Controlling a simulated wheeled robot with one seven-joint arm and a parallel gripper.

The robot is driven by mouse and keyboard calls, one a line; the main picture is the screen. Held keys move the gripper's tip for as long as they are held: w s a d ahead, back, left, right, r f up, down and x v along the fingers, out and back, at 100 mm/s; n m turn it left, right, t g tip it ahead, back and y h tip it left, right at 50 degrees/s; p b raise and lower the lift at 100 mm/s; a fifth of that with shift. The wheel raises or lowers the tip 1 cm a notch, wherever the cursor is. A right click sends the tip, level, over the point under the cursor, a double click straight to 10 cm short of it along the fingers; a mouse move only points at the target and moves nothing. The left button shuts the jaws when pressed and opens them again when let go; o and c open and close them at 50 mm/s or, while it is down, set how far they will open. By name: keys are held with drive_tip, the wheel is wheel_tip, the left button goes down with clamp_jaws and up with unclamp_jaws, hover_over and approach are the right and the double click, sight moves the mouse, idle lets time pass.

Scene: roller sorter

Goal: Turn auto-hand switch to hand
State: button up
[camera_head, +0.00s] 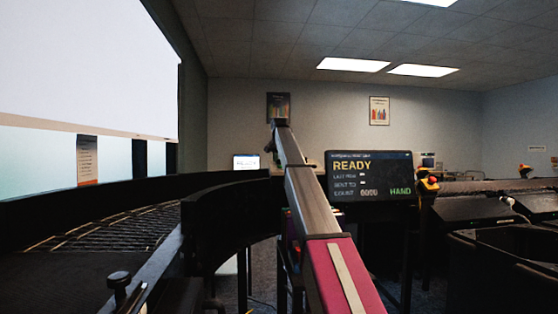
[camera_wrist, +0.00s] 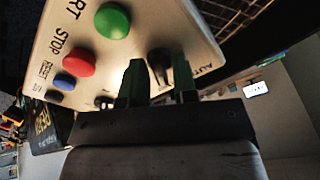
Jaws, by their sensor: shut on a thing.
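The auto-hand switch (camera_wrist: 159,62) is a black knob on a pale control panel (camera_wrist: 165,22) in the wrist view. The knob sits between the two green-tinted fingers of my gripper (camera_wrist: 158,80), which is shut on it. Part of the label "AUTO" shows right of the knob; the rest of the lettering is hidden by the fingers. The display screen (camera_head: 370,176) in the head view reads "READY", with "HAND" in green at its lower right. My gripper cannot be made out in the head view.
Green (camera_wrist: 113,20), red (camera_wrist: 79,62) and blue (camera_wrist: 65,82) buttons sit on the panel left of the knob. A curved roller conveyor (camera_head: 110,230) runs along the left in the head view. Dark bins (camera_head: 500,260) stand at the right.

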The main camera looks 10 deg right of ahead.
drive_tip(key=o, duration=0.7)
drive_tip(key=shift+c, duration=0.2)
drive_tip(key=shift+r, duration=0.1)
drive_tip(key=v, duration=1)
drive_tip(key=shift+s+r, duration=0.15)
drive_tip(key=shift+r, duration=0.15)
drive_tip(key=shift+s, duration=0.1)
